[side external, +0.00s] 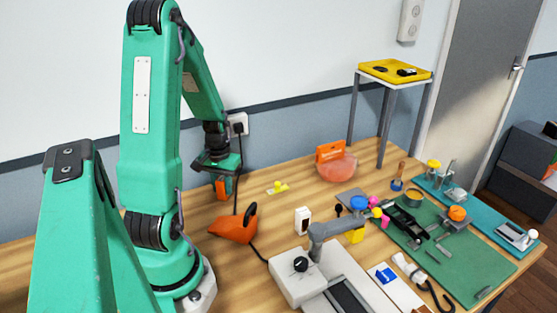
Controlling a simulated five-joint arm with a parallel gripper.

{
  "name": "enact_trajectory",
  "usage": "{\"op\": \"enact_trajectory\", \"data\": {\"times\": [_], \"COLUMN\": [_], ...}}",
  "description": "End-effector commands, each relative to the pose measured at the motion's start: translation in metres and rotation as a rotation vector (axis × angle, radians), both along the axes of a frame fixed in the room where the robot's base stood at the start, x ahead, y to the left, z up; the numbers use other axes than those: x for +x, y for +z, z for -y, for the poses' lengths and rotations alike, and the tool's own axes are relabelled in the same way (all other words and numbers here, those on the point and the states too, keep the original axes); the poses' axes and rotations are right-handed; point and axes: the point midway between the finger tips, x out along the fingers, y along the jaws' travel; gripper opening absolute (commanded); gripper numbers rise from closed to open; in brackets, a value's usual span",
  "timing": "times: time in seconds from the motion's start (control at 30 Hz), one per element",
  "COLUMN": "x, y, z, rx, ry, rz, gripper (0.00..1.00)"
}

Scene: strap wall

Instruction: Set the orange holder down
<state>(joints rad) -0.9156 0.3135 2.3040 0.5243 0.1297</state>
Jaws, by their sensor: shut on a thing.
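My gripper (222,178) is at the end of the green arm, pointing down above the left part of the wooden table. It is shut on a small orange block-like piece, which I take for the orange holder (221,187). The holder is partly hidden by the jaws and seems to hang above the table. How far it is above the surface is hard to tell.
An orange iron-shaped tool (235,228) with a black cord lies just below the gripper. A small yellow piece (278,188) and an orange box with a translucent bowl-like part (335,161) are to the right. Green mats (470,262) carry several parts.

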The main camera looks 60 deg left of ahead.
Motion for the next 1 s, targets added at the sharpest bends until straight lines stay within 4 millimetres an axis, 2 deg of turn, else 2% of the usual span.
{"op": "enact_trajectory", "data": {"times": [0.4, 0.43, 0.53, 1.0], "x": [-0.0001, -0.0001, -0.0001, 0.0002], "y": [-0.0032, -0.0035, -0.0032, 0.0004], "z": [0.0001, 0.0001, 0.0001, -0.0002], "rx": [0.0, -0.001, 0.0, 0.001], "ry": [0.0, 0.0, 0.0, 0.0], "rz": [0.0, -0.001, 0.0, 0.001], "gripper": [0.02, 0.29, 0.49, 0.49]}}
